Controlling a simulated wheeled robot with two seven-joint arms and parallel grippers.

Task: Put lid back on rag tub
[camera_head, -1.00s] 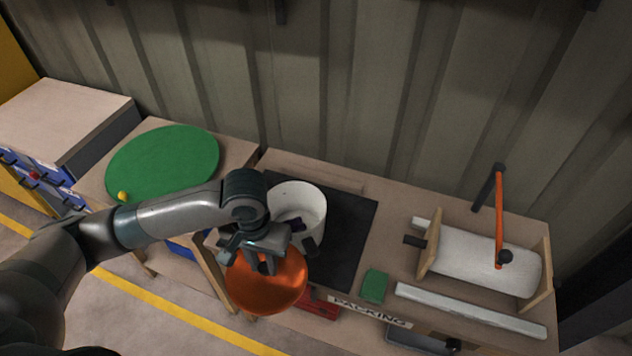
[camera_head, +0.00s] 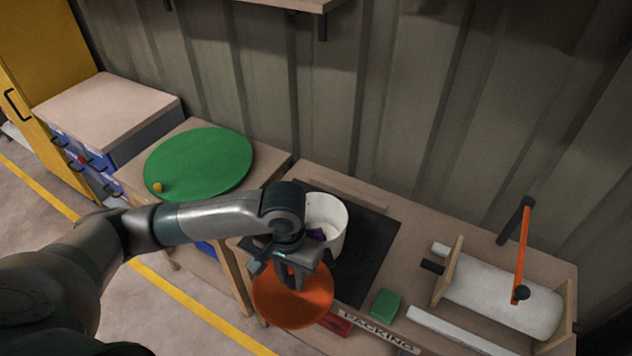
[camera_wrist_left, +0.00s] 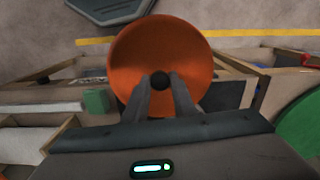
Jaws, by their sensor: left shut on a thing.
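The rag tub (camera_head: 332,216) is a white open cylinder standing on the black mat of the bench, with something dark purple inside. Its near side is partly hidden by my left gripper. My left gripper (camera_head: 290,283) is shut on the dark knob of the orange round lid (camera_head: 282,308). The lid is held in front of the tub, near the bench's front edge, apart from the tub's opening. In the left wrist view the fingers (camera_wrist_left: 162,88) close on the knob at the middle of the lid (camera_wrist_left: 190,50). My right gripper is not in view.
The black mat (camera_head: 372,245) has bare room right of the tub. A green block (camera_head: 386,304) lies near the front edge. A paper roll (camera_head: 500,300) on a wooden stand with an orange bar is at right. A green disc (camera_head: 205,160) lies on the left table.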

